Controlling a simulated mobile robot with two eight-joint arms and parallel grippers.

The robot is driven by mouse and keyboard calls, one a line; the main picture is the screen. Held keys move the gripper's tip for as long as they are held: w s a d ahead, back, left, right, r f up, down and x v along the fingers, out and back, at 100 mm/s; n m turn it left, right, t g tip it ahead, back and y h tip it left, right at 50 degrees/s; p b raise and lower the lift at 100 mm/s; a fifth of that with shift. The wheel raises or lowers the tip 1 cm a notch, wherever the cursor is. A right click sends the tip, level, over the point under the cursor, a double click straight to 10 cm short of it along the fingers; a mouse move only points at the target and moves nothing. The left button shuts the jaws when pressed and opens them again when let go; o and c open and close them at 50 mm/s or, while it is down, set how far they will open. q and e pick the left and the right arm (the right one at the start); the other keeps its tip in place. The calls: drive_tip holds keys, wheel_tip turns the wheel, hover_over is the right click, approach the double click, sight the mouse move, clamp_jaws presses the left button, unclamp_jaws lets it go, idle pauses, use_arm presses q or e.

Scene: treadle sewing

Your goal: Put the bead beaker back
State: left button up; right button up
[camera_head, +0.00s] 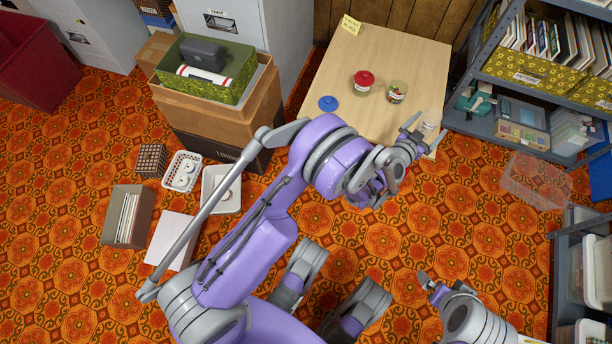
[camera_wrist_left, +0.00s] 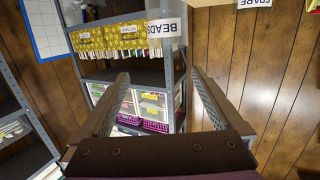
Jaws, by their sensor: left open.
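A clear beaker (camera_head: 430,125) with a pale label stands at the right front edge of the wooden table. In the left wrist view, a clear container with a white BEADS label (camera_wrist_left: 165,28) shows beyond the space between my fingers; it appears to be this beaker. My left gripper (camera_head: 425,134) is open at the beaker, with a finger to either side in the head view. I cannot tell whether it touches. The open fingers also show in the left wrist view (camera_wrist_left: 158,75). My right gripper (camera_head: 432,286) is low at the right, partly visible; its opening is unclear.
The table (camera_head: 400,45) also holds a red-lidded jar (camera_head: 363,82), an open glass jar with colourful contents (camera_head: 397,92), a blue lid (camera_head: 328,103) and a yellow note (camera_head: 350,25). A grey shelf (camera_head: 500,128) stands to the right.

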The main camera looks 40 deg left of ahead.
use_arm(q)
drive_tip(key=s+a+r+m+g+h, duration=0.1)
drive_tip(key=s+a+r+g, duration=0.2)
drive_tip(key=s+r, duration=0.35)
drive_tip(key=s+a+r+g, duration=0.3)
drive_tip(key=s+r, duration=0.2)
drive_tip(key=s, duration=0.3)
drive_tip(key=s+a+f+n+g+y, duration=0.1)
drive_tip(key=s+a+g, duration=0.2)
drive_tip(key=s, duration=1)
drive_tip(key=s+a+f+n+g+y, duration=0.1)
drive_tip(key=s+a, duration=0.5)
drive_tip(key=s, duration=0.8)
drive_tip(key=shift+s+f+g+y, duration=0.3)
drive_tip(key=shift+g+y, duration=0.3)
drive_tip(key=shift+g, duration=0.4)
